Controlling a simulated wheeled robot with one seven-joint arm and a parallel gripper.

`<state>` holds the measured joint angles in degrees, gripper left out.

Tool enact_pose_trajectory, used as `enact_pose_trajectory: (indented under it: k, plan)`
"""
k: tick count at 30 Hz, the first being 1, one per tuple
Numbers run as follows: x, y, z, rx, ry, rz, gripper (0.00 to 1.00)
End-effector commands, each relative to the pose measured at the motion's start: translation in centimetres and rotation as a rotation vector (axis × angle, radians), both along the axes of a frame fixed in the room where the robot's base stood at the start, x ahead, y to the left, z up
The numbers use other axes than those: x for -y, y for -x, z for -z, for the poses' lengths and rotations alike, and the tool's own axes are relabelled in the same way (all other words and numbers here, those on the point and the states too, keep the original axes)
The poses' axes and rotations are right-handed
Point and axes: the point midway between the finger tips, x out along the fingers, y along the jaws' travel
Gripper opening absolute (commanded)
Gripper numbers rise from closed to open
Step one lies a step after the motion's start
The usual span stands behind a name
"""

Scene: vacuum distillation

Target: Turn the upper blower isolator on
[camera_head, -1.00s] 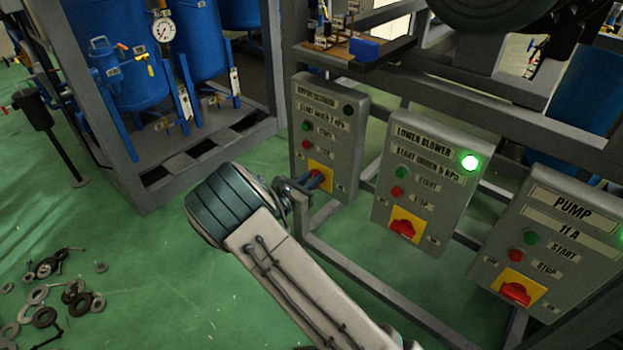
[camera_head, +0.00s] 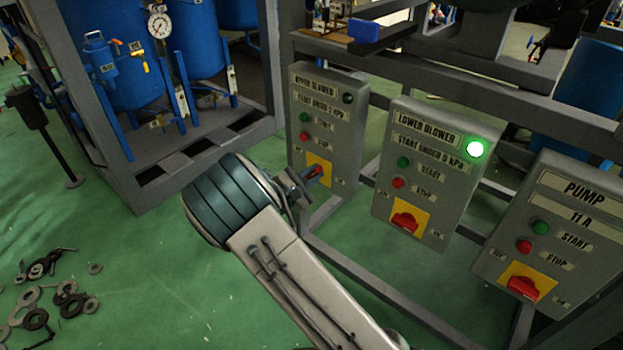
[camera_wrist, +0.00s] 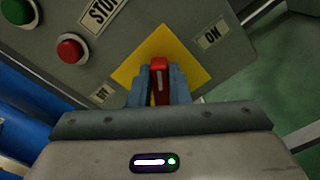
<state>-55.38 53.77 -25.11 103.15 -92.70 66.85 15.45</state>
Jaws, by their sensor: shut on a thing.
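The upper blower panel (camera_head: 324,115) is the grey box at the left of the row, with its lamp (camera_head: 348,98) dark. Its isolator is a red handle on a yellow plate (camera_head: 318,163) low on the panel. My gripper (camera_head: 314,172) is at this isolator and shut on the red handle. In the wrist view the red handle (camera_wrist: 159,78) stands between the two fingers, over the yellow plate (camera_wrist: 187,50). The ON label (camera_wrist: 212,37) is to the upper right of the handle. The label at lower left (camera_wrist: 103,93) is partly hidden and hard to read.
The lower blower panel (camera_head: 431,172) has a lit green lamp (camera_head: 475,149) and its own red isolator. The pump panel (camera_head: 553,234) stands to its right. A grey frame surrounds the panels. Loose washers (camera_head: 62,293) lie on the green floor at left.

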Motion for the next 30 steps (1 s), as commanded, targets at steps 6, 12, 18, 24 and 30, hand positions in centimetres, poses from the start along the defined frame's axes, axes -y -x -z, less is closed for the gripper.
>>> enact_pose_trajectory:
  k: [6,12,18,24,30]
  plan:
    - [0.2,0.2,0.7,0.127,-0.163,0.0,0.0]
    - [0.3,0.3,1.1,0.245,-0.314,0.0,0.0]
    - [0.4,0.3,1.4,0.356,-0.457,0.001,0.0]
    - [0.5,0.4,1.6,0.449,-0.576,0.001,0.0]
    - [0.5,0.4,1.5,0.513,-0.659,0.001,0.0]
